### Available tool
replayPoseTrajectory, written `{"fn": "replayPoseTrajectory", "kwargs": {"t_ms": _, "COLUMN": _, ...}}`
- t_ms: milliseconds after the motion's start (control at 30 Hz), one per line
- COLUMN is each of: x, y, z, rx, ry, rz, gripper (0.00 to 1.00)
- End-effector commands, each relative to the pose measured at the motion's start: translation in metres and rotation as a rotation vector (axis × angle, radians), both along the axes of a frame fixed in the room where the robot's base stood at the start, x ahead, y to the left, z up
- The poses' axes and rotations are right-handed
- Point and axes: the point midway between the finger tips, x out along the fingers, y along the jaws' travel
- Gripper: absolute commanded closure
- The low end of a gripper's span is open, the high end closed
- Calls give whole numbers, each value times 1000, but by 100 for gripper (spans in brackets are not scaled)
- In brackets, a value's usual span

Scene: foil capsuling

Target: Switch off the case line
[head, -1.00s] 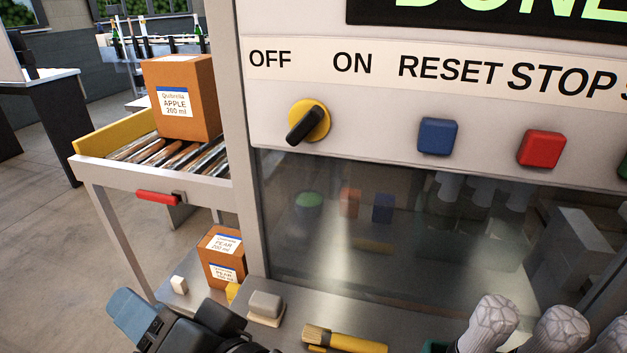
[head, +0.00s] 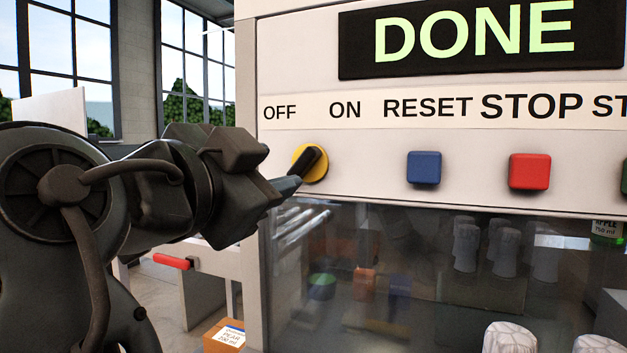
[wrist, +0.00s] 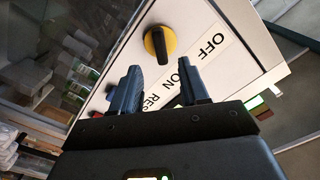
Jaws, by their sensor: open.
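The selector knob (head: 311,163) is a yellow disc with a black bar handle on the white panel. The bar is slanted, its upper end leaning right, toward the ON side. The OFF label (head: 280,112) is at its upper left and the ON label (head: 345,109) at its upper right. The knob also shows in the wrist view (wrist: 160,43), ahead of the fingertips. My gripper (head: 285,188) is just left of and below the knob. In the wrist view my gripper (wrist: 160,82) has its two fingers apart with nothing between them.
A display (head: 480,35) reads DONE above the labels. A blue button (head: 424,167) and a red button (head: 529,171) are right of the knob. A clear window (head: 400,270) lies below the panel. A red handle (head: 173,261) is on the conveyor frame at left.

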Motion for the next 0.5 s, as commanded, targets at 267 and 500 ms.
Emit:
{"fn": "replayPoseTrajectory", "kwargs": {"t_ms": 267, "x": 40, "y": -15, "z": 1, "rx": -2, "ry": 1, "rz": -1, "gripper": 55}}
{"fn": "replayPoseTrajectory", "kwargs": {"t_ms": 500, "x": 64, "y": -23, "z": 0, "rx": -2, "ry": 1, "rz": 1, "gripper": 55}}
